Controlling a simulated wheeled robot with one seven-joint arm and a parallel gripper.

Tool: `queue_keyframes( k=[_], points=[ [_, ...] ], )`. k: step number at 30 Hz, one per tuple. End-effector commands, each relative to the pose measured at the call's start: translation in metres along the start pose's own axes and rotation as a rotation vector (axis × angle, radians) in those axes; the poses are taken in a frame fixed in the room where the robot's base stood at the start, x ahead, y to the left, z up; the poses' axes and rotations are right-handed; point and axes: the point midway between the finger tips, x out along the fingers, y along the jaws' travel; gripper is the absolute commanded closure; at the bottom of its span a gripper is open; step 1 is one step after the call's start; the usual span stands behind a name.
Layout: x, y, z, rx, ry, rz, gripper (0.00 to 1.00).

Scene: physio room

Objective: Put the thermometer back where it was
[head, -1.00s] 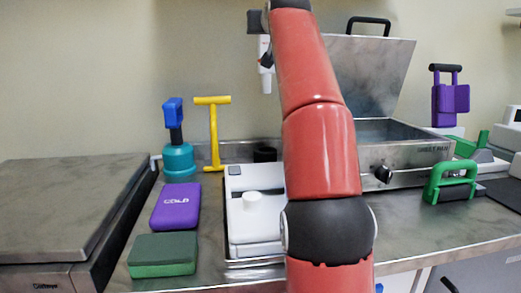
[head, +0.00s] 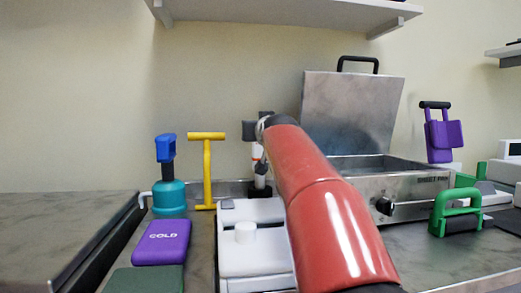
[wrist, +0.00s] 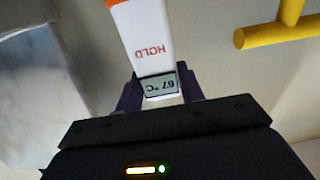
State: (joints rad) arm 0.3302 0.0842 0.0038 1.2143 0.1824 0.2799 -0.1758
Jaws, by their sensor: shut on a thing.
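The thermometer (wrist: 148,35) is white with an orange end, a HOLD label and a small display reading about 67 °C. My gripper (wrist: 160,90) is shut on it near the display in the wrist view. In the head view the thermometer (head: 257,152) hangs below my gripper (head: 257,131), roughly upright. A dark cup-like holder (head: 261,190) stands on the counter behind the white device, beneath the thermometer. My arm partly covers this area, and I cannot tell whether the thermometer's lower end is inside the holder.
A yellow T-shaped stand (head: 207,170) and a teal-and-blue tool (head: 169,190) stand left of the holder. A white device (head: 250,260) is in front. A steel heater (head: 400,190) with raised lid is on the right. A purple COLD pack (head: 162,243) lies at front left.

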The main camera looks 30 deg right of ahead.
Motion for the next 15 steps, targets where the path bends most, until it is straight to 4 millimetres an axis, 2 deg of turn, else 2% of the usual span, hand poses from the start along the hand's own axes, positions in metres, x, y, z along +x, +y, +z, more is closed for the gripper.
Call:
queue_keyframes(
  k=[6, 15],
  points=[
    [0.000, 0.000, 0.033, 0.001, -0.002, 0.001, 1.00],
    [0.000, 0.000, 0.036, 0.000, 0.000, 0.000, 1.00]
  ],
)
